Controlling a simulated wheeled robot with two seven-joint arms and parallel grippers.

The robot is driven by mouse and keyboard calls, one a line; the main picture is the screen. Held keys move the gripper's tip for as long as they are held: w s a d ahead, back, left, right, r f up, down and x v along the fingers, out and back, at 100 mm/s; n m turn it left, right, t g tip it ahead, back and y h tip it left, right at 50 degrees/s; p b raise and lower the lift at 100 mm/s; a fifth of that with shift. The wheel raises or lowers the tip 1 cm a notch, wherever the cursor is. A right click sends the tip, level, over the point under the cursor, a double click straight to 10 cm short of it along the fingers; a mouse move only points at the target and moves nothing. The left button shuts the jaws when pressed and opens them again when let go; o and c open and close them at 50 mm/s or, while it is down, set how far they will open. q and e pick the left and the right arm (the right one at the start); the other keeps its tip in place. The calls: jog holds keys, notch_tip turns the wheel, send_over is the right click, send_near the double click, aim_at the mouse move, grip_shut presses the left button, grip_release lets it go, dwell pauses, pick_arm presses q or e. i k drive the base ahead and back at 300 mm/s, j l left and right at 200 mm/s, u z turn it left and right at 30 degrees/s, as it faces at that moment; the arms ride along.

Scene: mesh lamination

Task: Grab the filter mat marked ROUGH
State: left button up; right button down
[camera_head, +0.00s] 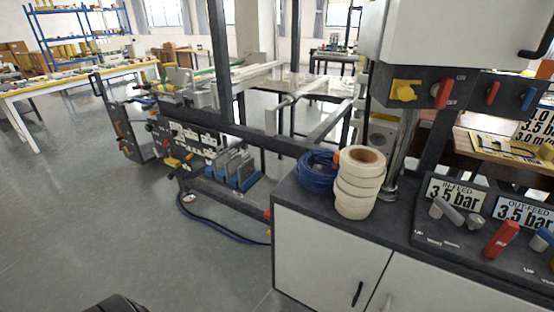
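I cannot make out a filter mat marked ROUGH anywhere in the head view. No gripper fingers of mine show. A dark rounded shape at the bottom left edge may be part of my own body, but too little of it shows to tell.
A black-topped cabinet (330,256) stands close at the right, bearing stacked cream rolls (360,182) and coiled blue cable (318,172). Its control panel has a red lever (501,239). A machine frame (222,65) is behind; a cluttered table (79,84) stands far left. The left floor is clear.

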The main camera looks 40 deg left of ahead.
aim_at(234, 160)
jog(key=i+j+z, duration=0.15)
jog(key=j+z, duration=0.15)
jog(key=j, duration=1)
jog(key=j+z, duration=0.3)
jog(key=j, duration=0.95)
jog(key=k+j+z, duration=0.1)
jog(key=j+z, duration=0.2)
jog(key=j, duration=1)
